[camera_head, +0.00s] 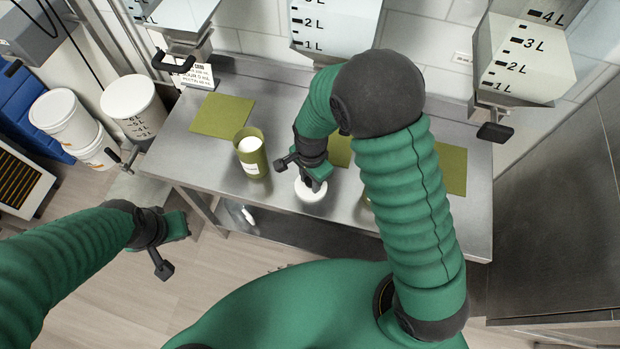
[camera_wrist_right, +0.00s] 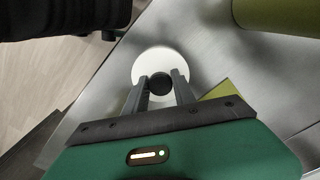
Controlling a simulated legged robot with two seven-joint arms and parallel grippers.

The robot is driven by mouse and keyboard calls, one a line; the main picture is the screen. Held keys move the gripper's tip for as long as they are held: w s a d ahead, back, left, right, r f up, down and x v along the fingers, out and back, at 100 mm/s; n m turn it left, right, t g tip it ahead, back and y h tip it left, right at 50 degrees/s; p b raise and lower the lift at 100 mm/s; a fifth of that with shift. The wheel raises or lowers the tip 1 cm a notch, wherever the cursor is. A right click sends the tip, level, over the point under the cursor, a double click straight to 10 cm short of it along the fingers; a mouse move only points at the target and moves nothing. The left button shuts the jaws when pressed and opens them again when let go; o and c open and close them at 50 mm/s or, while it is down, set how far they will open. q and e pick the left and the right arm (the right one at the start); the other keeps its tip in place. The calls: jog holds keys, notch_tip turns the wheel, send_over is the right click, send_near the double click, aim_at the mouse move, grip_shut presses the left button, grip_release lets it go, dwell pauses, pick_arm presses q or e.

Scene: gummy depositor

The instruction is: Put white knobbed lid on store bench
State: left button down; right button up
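The white knobbed lid (camera_head: 311,191) is near the front edge of the steel bench in the head view. In the right wrist view the lid (camera_wrist_right: 150,63) is a white disc with a dark round knob (camera_wrist_right: 160,84). My right gripper (camera_head: 314,186) is right over the lid. In the wrist view its fingers (camera_wrist_right: 160,78) lie on both sides of the knob with no clear gap, so it looks shut on it. I cannot tell whether the lid touches the bench. My left gripper (camera_head: 172,246) is left of the bench front, away from the lid; its fingers are unclear.
The steel bench (camera_head: 277,211) carries green mats (camera_head: 222,114) and an open green canister (camera_head: 252,158) with white contents, left of the lid. Another green object (camera_wrist_right: 280,14) is close to my right gripper. Hoppers hang behind the bench. White buckets (camera_head: 131,101) stand left.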

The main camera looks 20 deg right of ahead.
jog(key=shift+o, duration=1.1)
jog(key=shift+d, duration=0.45)
notch_tip(320, 180, up, 12)
jog(key=shift+a+r, duration=0.1)
